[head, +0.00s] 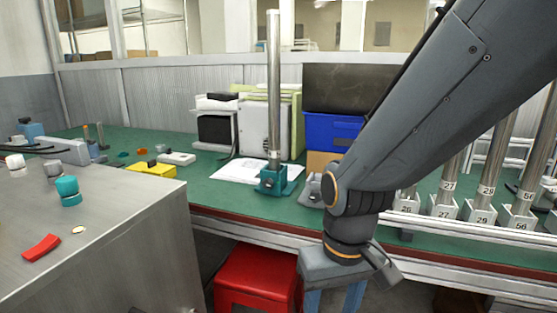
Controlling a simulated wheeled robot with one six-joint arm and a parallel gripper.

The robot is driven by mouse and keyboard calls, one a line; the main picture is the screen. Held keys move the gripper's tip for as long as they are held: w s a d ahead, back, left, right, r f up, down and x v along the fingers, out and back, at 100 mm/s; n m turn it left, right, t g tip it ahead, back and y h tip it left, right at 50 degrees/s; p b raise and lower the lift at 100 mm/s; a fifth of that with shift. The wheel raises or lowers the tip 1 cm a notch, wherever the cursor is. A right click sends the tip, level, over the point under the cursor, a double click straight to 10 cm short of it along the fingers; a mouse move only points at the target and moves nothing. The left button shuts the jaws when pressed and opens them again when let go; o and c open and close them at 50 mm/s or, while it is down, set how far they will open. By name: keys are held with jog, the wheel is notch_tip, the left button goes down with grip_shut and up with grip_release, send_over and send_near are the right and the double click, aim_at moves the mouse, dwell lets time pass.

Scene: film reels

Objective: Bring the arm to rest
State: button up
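My arm (430,110) reaches down from the upper right, bent at the joint in front of the green bench. My gripper (334,298) hangs at the bottom centre, in front of the bench edge and right of a red stool. Its two bluish fingers point down with a gap between them, and I see nothing held. The fingertips are at or beyond the picture's lower edge.
A tall metal tube (274,80) stands upright in a teal holder (275,181). Several numbered tubes (487,165) stand in holders behind my arm. A grey cabinet (110,240) carries small items at left. The red stool (257,282) stands low beside my gripper.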

jog(key=s+d+r+m+p, duration=0.2)
jog(key=d+r+p, duration=0.8)
jog(key=r+p, duration=0.2)
jog(key=shift+s+d+r+m+h+p, duration=0.15)
jog(key=shift+m+h+p, duration=0.2)
jog(key=shift+p, duration=0.5)
